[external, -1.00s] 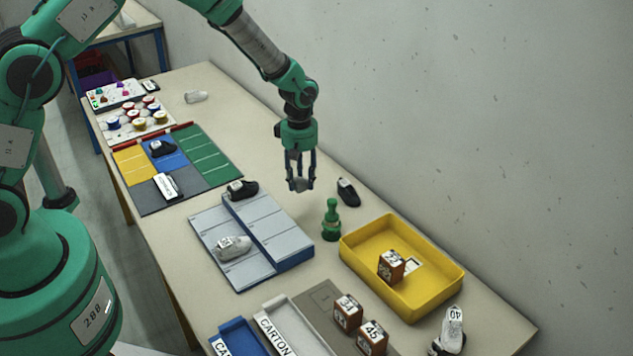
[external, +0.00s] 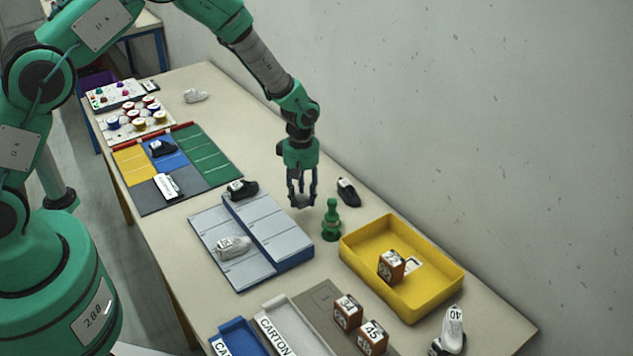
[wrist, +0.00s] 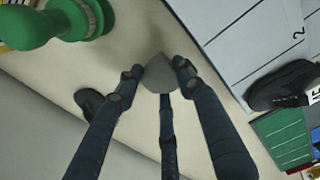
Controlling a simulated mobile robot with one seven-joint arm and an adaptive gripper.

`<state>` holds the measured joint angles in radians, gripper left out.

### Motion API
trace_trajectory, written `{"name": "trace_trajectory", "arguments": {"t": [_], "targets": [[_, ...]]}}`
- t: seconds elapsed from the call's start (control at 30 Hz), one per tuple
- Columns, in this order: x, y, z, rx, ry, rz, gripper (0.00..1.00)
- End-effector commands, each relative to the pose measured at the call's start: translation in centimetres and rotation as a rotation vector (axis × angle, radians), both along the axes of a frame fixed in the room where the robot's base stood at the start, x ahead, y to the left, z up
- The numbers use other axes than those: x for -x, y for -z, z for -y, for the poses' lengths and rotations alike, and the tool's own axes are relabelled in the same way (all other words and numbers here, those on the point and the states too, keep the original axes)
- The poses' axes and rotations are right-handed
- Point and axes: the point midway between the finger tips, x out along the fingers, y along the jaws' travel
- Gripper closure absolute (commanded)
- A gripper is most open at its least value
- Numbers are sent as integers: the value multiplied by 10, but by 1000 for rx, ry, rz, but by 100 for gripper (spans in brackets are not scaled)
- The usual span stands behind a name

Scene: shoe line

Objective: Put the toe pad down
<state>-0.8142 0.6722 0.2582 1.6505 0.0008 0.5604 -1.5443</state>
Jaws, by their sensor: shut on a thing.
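The toe pad (wrist: 158,76) is a small grey rounded piece. My gripper (external: 301,202) is shut on it, and in the wrist view its dark fingers (wrist: 160,85) close around the pad. In the external view the gripper points down, between the grey sectioned board and the black shoe by the wall. The pad is mostly hidden by the fingers there. I cannot tell whether the pad touches the table or is just above it.
A green pawn-shaped object (external: 331,220) stands close to the right of my gripper. A black shoe (external: 348,192) lies behind. The grey sectioned board (external: 268,225) with shoes is to the left. A yellow tray (external: 440,297) stands at right. Bare table (wrist: 135,25) lies under the gripper.

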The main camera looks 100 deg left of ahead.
Motion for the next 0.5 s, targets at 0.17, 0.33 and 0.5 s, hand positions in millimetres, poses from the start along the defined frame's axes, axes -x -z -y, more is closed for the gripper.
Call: {"name": "trace_trajectory", "arguments": {"t": [0.17, 0.33, 0.5], "targets": [[0, 8, 0, -1, 0, 1, 78], [0, 8, 0, -1, 0, 1, 78], [0, 11, 0, 0, 0, 0, 78]]}}
